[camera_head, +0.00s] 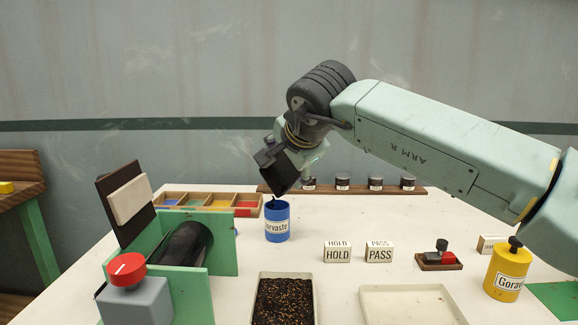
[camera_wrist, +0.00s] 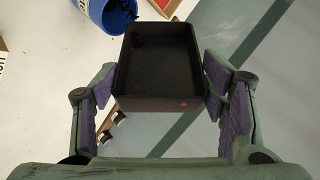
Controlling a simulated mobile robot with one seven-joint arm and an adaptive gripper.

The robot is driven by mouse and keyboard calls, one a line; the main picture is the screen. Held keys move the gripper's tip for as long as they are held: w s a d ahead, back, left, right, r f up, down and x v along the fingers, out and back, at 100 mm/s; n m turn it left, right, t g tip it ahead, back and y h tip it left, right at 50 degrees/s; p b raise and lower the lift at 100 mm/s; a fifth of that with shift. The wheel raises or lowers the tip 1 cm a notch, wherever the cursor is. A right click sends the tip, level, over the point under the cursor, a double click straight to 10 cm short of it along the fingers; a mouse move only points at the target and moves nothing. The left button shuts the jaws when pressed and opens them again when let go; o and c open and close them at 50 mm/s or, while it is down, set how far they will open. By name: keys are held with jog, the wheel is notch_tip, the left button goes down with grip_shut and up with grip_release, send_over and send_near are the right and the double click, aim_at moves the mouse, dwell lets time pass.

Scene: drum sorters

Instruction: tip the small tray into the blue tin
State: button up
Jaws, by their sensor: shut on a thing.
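The small tray (camera_head: 278,173) is dark and boxy, held steeply tilted above the blue tin (camera_head: 277,224), with its lower end just over the tin's mouth. My gripper (camera_wrist: 160,88) is shut on the tray's sides. In the wrist view the tray (camera_wrist: 158,58) shows a dark inside with no clear load in it. The blue tin also shows in the wrist view (camera_wrist: 92,14), beyond the tray's far left corner, with dark bits at its mouth. The tin stands upright with a white label; its depth of fill is hidden.
A green drum sorter (camera_head: 222,243) with a red knob stands at left. Behind are a coloured compartment tray (camera_head: 188,208) and a rack (camera_head: 345,190) of small jars. In front are a bin of dark grains (camera_head: 261,312), an empty pale tray (camera_head: 410,300) and a yellow tin (camera_head: 508,268).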

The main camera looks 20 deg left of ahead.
jog(key=shift+s+a+f+n+t+h+b, duration=0.3)
jog(key=shift+s+t+b, duration=0.35)
jog(key=shift+b, duration=0.5)
jog(key=shift+s+a+f+n+t+b, duration=0.1)
jog(key=shift+s+a+n+t+b, duration=0.15)
jog(key=shift+s+n+t+b, duration=0.6)
jog(key=shift+w+m+b, duration=0.25)
jog(key=shift+m+b, duration=0.1)
jog(key=shift+m, duration=0.1)
dwell(0.6)
dwell(0.4)
